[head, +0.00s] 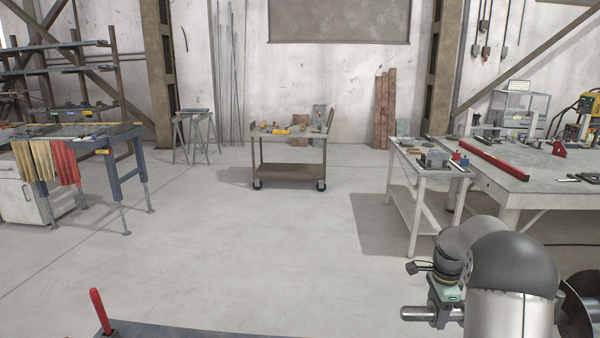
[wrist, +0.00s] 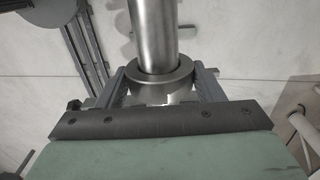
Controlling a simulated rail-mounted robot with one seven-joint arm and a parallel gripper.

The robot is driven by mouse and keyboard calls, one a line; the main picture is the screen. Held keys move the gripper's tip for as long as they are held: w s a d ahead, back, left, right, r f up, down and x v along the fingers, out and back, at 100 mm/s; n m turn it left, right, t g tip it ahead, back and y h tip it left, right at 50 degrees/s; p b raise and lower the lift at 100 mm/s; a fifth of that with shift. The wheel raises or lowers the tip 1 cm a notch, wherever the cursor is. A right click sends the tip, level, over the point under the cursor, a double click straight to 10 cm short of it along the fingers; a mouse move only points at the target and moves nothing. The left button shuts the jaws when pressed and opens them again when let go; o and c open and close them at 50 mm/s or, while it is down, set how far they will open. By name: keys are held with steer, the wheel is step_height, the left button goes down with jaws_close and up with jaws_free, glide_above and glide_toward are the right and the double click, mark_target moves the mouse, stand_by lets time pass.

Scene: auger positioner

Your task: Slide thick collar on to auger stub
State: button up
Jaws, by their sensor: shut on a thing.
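The thick collar (wrist: 182,84) is a short steel ring in the middle of the wrist view. The auger stub (wrist: 153,35), a smooth bright steel shaft, runs down into its bore, with a dark gap visible along the rim. The collar appears to be around the stub. My gripper (wrist: 163,88) is shut on the collar, one finger on each side. In the head view the stub (head: 416,313) pokes out left of my gripper (head: 445,306). The collar and fingertips cannot be made out there. The collar's far side is hidden.
Dark auger flighting (head: 577,308) shows at the lower right, partly behind my arm. A red handle (head: 100,311) stands at the lower left. A white side table (head: 405,160) and a welding table (head: 510,175) stand beyond on the right. The middle floor is clear.

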steer(key=shift+s+d+p, duration=0.2)
steer(key=shift+d+p, duration=0.25)
steer(key=shift+d, duration=2.35)
steer(key=o, duration=1.2)
steer(key=shift+c, duration=0.2)
step_height(320, 180, up, 16)
steer(key=b, duration=0.1)
steer(key=s+a+r+n, duration=0.2)
steer(key=s+a+n, duration=0.25)
steer(key=a, duration=0.45)
steer(key=s+a+f+n, duration=0.3)
steer(key=s+a, duration=0.3)
steer(key=s, duration=0.3)
steer(key=s+a+f+n, duration=0.4)
steer(key=s+a+n, duration=0.1)
steer(key=s, duration=0.4)
steer(key=s+a+f+n, duration=0.3)
steer(key=s+a+n, duration=0.3)
steer(key=s, duration=0.4)
steer(key=shift+a+f+t, duration=0.15)
steer(key=shift+a+t, duration=0.15)
steer(key=shift+a, duration=0.05)
